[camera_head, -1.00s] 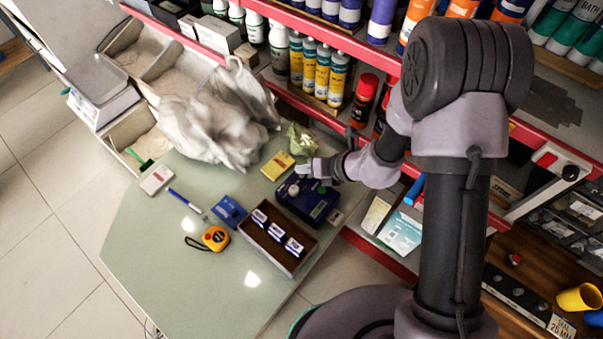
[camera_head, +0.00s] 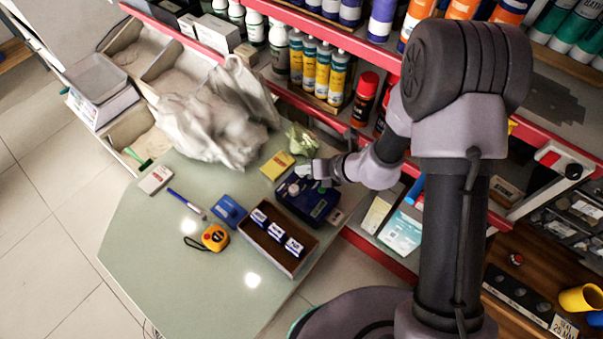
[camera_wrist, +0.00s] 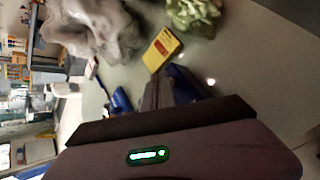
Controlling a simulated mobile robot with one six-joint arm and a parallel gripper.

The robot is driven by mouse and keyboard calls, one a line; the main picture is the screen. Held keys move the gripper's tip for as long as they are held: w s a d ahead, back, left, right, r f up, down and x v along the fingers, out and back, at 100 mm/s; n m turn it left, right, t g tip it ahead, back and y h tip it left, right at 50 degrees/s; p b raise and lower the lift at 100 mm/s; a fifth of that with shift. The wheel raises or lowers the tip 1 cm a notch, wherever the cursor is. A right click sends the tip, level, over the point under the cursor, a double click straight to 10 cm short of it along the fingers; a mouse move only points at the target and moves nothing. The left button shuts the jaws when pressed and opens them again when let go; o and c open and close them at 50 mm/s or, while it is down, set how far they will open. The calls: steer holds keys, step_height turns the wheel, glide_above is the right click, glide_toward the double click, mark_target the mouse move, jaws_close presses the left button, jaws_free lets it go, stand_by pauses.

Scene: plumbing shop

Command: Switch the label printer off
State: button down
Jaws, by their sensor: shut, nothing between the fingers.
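The label printer (camera_head: 320,208) seems to be the dark blue-black box at the right edge of the pale green counter (camera_head: 160,260). My gripper (camera_head: 301,172) is shut and empty, close above the printer's back edge. I cannot tell whether it touches the printer. The power switch and its position cannot be made out in the head view. In the wrist view, dark finger shapes stand in the middle, with a dark blue surface beside them that may be the printer (camera_wrist: 187,84). A wide dark body with a green light, apparently mine, fills the bottom.
A yellow box (camera_head: 277,165) lies just behind the printer, near a crumpled green item (camera_head: 301,138). An open box of small packs (camera_head: 262,243) stands in front. A blue item (camera_head: 229,211), tape measure (camera_head: 214,238) and grey bag (camera_head: 215,125) are left. The counter's front is clear.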

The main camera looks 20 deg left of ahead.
steer(key=shift+f, duration=0.15)
stand_by(0.3)
steer(key=shift+r+p, duration=0.4)
steer(key=shift+r, duration=0.25)
step_height(320, 180, up, 6)
steer(key=p, duration=0.5)
